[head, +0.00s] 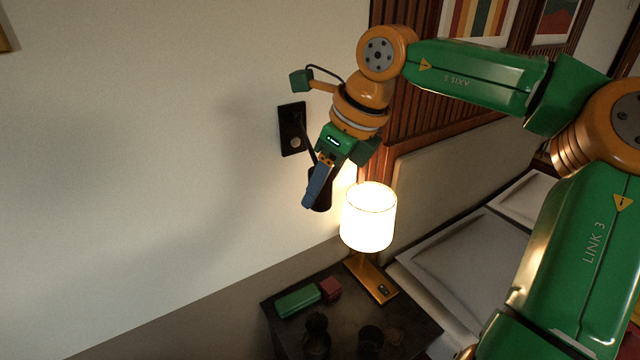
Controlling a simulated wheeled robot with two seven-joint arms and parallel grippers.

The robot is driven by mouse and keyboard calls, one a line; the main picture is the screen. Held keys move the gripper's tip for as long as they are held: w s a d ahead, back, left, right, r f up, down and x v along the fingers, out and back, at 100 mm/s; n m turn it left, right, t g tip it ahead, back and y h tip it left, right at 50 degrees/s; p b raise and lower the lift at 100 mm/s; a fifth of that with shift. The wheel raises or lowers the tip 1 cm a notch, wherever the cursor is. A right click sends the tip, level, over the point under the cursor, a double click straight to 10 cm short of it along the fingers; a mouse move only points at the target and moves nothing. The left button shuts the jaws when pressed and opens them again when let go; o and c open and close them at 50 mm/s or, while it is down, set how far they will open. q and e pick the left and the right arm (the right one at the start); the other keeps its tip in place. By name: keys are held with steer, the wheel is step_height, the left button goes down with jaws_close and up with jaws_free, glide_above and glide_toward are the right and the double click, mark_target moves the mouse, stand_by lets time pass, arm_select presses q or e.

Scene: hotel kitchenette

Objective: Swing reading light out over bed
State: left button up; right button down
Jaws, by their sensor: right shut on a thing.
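The reading light has a black wall plate (292,142) on the pale wall, left of the wood panelling. A thin dark arm runs down from the plate to a dark lamp head (323,196), which hangs close to the wall above the lit table lamp. My right gripper (310,199) reaches down in front of the lamp head, with its blue fingers shut on it. The fingers and wrist hide part of the light's arm and head. The bed (466,255) with its pale pillows lies to the right, partly behind my right arm. My left gripper is not in view.
A lit table lamp (368,218) stands just below my right gripper on a dark nightstand (283,326). A green box (298,300), a small red box (330,289) and dark cups are on the nightstand.

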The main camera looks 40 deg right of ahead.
stand_by(0.4)
steer(key=shift+c, duration=2.1)
jaws_free()
steer(key=shift+a, duration=0.1)
steer(key=shift+o, duration=0.2)
steer(key=shift+w+a, duration=0.15)
steer(key=shift+w, duration=0.05)
steer(key=v, duration=0.7)
steer(key=shift+f, duration=0.1)
